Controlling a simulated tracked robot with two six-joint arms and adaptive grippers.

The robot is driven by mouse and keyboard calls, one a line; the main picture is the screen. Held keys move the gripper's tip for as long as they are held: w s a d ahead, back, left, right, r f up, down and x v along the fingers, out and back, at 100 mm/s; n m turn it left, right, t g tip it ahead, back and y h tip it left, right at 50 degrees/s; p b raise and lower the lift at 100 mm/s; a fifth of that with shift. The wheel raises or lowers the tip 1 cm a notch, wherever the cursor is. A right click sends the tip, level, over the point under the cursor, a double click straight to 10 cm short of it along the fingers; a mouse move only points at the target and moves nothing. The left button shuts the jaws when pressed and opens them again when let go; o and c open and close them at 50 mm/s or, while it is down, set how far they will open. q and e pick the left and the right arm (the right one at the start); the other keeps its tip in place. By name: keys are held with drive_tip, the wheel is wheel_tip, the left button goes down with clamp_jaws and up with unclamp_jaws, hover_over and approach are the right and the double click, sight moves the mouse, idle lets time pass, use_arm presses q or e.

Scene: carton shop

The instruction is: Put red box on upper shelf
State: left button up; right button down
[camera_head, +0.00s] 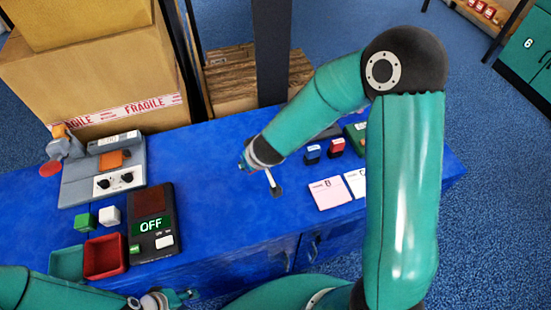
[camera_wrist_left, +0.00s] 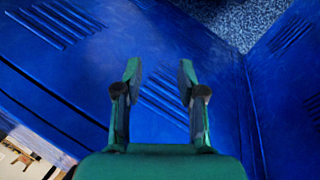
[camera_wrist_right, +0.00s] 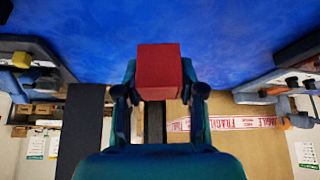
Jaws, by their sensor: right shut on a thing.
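A red box (camera_wrist_right: 158,70) sits between the fingers of my right gripper (camera_wrist_right: 160,88), which is shut on it above the blue table (camera_wrist_right: 225,40). In the head view my right gripper (camera_head: 246,163) hangs over the middle of the table, and I cannot make out the red box there. My left gripper (camera_head: 182,297) is low at the table's front edge. In the left wrist view it (camera_wrist_left: 160,90) is open and empty, facing the blue cabinet front (camera_wrist_left: 70,65). I cannot tell which place is the upper shelf.
A green cube (camera_head: 86,222) and a white cube (camera_head: 110,216) stand by a red tray (camera_head: 112,252) and a device reading OFF (camera_head: 152,227). Large cartons (camera_head: 95,75) stand behind. Stamps (camera_head: 312,153) and paper cards (camera_head: 329,193) lie at right. The table's middle is mostly clear.

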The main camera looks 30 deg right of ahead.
drive_tip(key=shift+w, duration=0.1)
drive_tip(key=shift+w+d+r, duration=0.2)
drive_tip(key=shift+d+r, duration=0.1)
drive_tip(key=shift+r, duration=0.1)
drive_tip(key=d+r+m+h, duration=0.1)
drive_tip(key=d+r+m, duration=0.1)
drive_tip(key=d+r, duration=0.35)
wheel_tip(320, 180, up, 7)
drive_tip(key=m, duration=0.1)
hover_over(280, 168)
drive_tip(key=shift+h, duration=0.3)
wheel_tip(280, 168, down, 15)
drive_tip(key=b, duration=0.6)
drive_tip(key=shift+f+b, duration=1.2)
drive_tip(key=shift+f, duration=0.85)
drive_tip(key=shift+f, duration=0.1)
drive_tip(key=c, duration=0.7)
unclamp_jaws()
